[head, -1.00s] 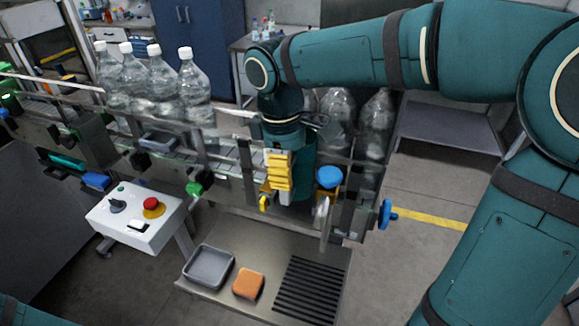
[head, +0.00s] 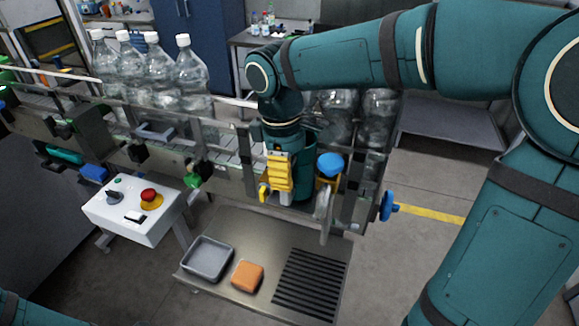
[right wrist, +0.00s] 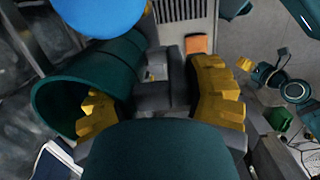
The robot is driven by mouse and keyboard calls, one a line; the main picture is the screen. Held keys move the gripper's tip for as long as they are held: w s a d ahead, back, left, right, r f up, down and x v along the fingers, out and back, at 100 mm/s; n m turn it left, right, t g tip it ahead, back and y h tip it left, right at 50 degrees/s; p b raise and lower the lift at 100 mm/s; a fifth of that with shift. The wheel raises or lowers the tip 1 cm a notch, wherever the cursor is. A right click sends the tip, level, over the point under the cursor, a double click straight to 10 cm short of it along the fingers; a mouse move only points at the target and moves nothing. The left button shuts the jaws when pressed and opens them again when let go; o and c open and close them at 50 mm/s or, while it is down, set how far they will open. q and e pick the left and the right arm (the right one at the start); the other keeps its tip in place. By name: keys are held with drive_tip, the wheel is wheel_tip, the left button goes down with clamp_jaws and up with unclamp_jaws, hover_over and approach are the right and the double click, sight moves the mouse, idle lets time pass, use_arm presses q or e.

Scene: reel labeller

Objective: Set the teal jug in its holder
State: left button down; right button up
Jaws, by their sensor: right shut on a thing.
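The teal jug (head: 304,172) hangs at the front of the conveyor, partly behind my right gripper (head: 280,178) in the head view. In the right wrist view the jug (right wrist: 75,90) lies at the left, its wide opening facing the camera side. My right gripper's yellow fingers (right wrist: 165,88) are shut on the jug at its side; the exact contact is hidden. My left gripper is out of view.
Clear bottles (head: 190,70) line the conveyor. Below are a metal table (head: 240,228) with a grey tray (head: 207,258), an orange sponge (head: 247,276) and a black grate (head: 312,284). A control box (head: 128,210) with a red button stands left. A blue handwheel (head: 387,206) sticks out right.

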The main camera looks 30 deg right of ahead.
drive_tip(key=shift+f, duration=0.1)
drive_tip(key=o, duration=1.4)
drive_tip(key=r, duration=0.8)
drive_tip(key=w+a+r, duration=0.1)
drive_tip(key=r, duration=0.3)
